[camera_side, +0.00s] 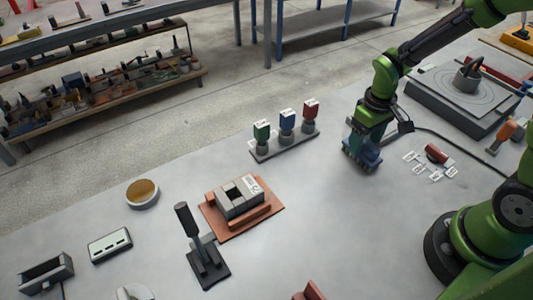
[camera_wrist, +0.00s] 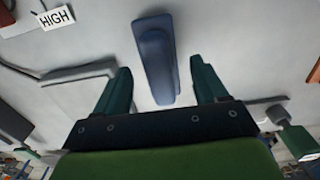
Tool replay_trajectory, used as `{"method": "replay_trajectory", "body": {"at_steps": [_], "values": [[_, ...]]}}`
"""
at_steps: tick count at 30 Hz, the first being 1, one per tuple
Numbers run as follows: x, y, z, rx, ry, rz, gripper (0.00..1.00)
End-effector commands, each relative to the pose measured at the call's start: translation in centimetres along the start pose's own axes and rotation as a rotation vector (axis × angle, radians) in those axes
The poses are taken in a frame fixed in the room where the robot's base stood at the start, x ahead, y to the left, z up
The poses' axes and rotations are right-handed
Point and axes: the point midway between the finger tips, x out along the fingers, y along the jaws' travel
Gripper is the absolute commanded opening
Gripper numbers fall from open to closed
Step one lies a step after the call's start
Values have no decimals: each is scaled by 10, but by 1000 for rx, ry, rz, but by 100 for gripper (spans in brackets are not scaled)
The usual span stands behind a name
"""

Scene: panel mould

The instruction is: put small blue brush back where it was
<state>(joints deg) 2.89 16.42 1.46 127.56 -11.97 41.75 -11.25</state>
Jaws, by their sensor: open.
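The small blue brush (camera_wrist: 156,60) shows in the wrist view as a long, rounded dark blue block, lying lengthwise between my fingers. My gripper (camera_wrist: 160,72) is open, with a finger on each side of the brush and a strip of pale surface visible between brush and each finger. The brush's near end sits close to the gripper's palm. In the side view my gripper (camera_side: 362,160) is low over the grey table, right of centre. Dark blue shows at its tips, but brush and fingers are hard to tell apart there.
A rack (camera_side: 285,143) with green, blue and red capped items stands to the left. White label cards (camera_side: 430,170) and a red piece (camera_side: 436,153) lie to the right. A grey bent strip (camera_wrist: 85,73) is beside the left finger. Open table lies in front.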

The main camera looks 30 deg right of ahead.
Motion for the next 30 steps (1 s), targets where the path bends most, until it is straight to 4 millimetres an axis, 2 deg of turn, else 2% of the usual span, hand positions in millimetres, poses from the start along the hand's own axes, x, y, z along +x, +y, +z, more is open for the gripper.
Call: {"method": "replay_trajectory", "body": {"at_steps": [3,9,19,23,27,30], "values": [[-30,0,-2,0,9,1,72],[-68,0,-1,1,5,0,72],[-105,-4,5,26,53,-12,72],[-136,-13,20,100,181,-54,72],[-169,-25,44,197,347,-130,72],[-186,-32,60,257,448,-189,72]]}}
